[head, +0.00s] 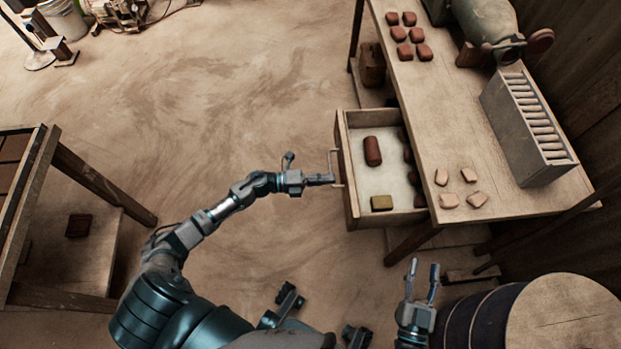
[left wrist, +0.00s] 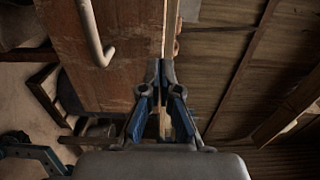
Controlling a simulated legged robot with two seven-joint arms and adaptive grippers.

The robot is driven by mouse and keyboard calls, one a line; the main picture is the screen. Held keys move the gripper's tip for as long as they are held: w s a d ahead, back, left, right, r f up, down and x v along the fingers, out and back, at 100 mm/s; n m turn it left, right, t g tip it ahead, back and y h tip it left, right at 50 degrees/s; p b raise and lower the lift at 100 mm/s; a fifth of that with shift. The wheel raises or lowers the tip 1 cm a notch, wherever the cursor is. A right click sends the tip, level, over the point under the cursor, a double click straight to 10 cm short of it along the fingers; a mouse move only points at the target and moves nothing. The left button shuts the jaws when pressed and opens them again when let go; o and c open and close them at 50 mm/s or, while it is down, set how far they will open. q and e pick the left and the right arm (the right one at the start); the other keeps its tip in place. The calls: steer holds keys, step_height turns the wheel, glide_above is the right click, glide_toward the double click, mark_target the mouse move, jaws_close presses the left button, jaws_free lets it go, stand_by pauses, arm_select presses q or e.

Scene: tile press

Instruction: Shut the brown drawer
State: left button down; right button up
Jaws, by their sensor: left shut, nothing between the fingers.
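The brown drawer (head: 348,185) stands pulled out from the left side of the wooden table. Its front faces left and carries a metal handle (head: 333,160). Inside lie a dark red block (head: 372,151), a yellowish block (head: 381,203) and several brown pieces partly hidden by the tabletop. My left gripper (head: 330,179) is shut and empty at the drawer front, by the handle's lower end; I cannot tell whether it touches. In the left wrist view, the shut fingertips (left wrist: 160,64) point at the drawer front's edge, with the handle (left wrist: 94,35) to the left. My right gripper (head: 423,266) is open and empty below the drawer.
The table (head: 455,130) holds several red tiles, several pale pieces, a grey rack (head: 525,125) and a machine (head: 490,30). A round barrel top (head: 565,315) is at lower right, beside my right gripper. Another wooden stand (head: 35,190) is at left. The floor between is clear.

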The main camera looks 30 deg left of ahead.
mark_target(354, 178)
arm_select(q)
steer(key=x, duration=0.3)
steer(key=shift+d, duration=0.45)
steer(key=shift+a, duration=0.3)
arm_select(e)
steer(key=shift+r+t, duration=0.4)
steer(key=shift+r, duration=0.05)
arm_select(q)
steer(key=x, duration=0.7)
steer(key=shift+d+r, duration=0.1)
steer(key=shift+d, duration=0.1)
steer(key=b+x, duration=0.2)
steer(key=x, duration=0.9)
steer(key=shift+w+d, duration=0.25)
steer(key=shift+w, duration=0.05)
arm_select(e)
steer(key=shift+s+d+r+m+t+y, duration=0.1)
steer(key=shift+s+r+t, duration=0.25)
steer(key=shift+r+t, duration=0.3)
steer(key=shift+s+d+r+m+t+y, duration=0.1)
steer(key=shift+s+r+t, duration=0.2)
steer(key=shift+r+t, duration=0.35)
steer(key=shift+s+d+r+m+t+y, duration=0.1)
steer(key=shift+s+r+t, duration=0.25)
steer(key=shift+r+t, duration=0.3)
arm_select(q)
steer(key=shift+a, duration=0.1)
arm_select(e)
steer(key=shift+w, duration=0.15)
